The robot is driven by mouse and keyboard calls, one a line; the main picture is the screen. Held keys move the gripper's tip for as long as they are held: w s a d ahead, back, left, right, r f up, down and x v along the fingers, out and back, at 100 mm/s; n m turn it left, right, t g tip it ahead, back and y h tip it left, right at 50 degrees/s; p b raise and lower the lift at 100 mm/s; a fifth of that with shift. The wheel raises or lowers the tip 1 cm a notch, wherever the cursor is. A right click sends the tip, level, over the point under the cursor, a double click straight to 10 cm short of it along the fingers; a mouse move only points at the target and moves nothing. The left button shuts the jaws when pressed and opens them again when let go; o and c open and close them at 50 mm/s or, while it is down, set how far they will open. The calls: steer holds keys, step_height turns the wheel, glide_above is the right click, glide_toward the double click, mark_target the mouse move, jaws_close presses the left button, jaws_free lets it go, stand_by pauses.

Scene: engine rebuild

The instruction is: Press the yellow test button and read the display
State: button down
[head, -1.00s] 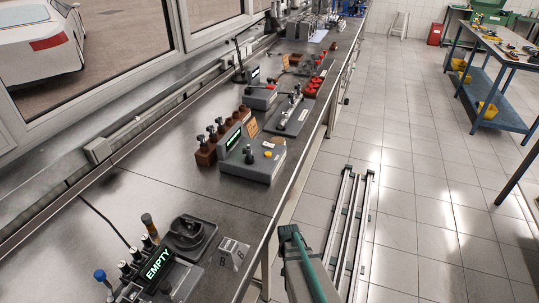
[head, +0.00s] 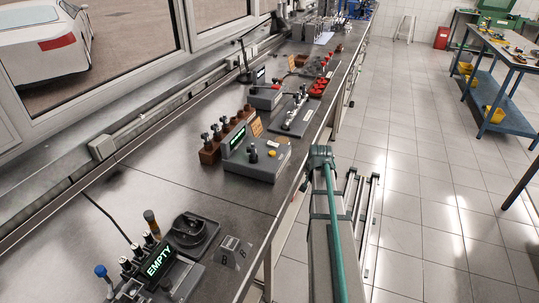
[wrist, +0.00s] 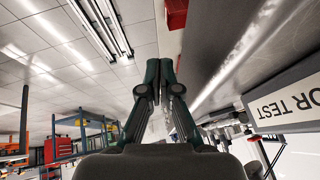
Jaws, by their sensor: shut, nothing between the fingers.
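The grey tester (head: 258,165) stands on the bench in the middle of the head view. A yellow button (head: 272,154) sits on its top, beside a dark knob. Its green-lit display (head: 237,137) faces along the bench and is too small to read. My gripper (wrist: 160,64) shows in the wrist view with its dark green fingers together and nothing between them. In the head view my arm is beside the bench's aisle edge, right of the tester, and the fingers cannot be made out. The yellow button is not visible in the wrist view.
A nearer device with a display (head: 159,260) reading "EMPTY" stands at lower left. A brown block with upright parts (head: 210,150) is just left of the tester. A sign (wrist: 290,103) ending "OR TEST" shows in the wrist view. The tiled aisle is open.

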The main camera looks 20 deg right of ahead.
step_height(320, 180, up, 6)
steer(key=w+d, duration=0.1)
steer(key=w, duration=0.1)
step_height(320, 180, up, 16)
steer(key=n+t+y+p, duration=0.3)
steer(key=n+y+p, duration=0.2)
steer(key=p, duration=0.1)
glide_above(274, 153)
steer(key=shift+a+f, duration=0.1)
steer(key=shift+f+b, duration=2.2)
steer(key=shift+f, duration=2.2)
steer(key=shift+f, duration=0.2)
steer(key=shift+f+b, duration=0.25)
steer(key=shift+b, duration=0.05)
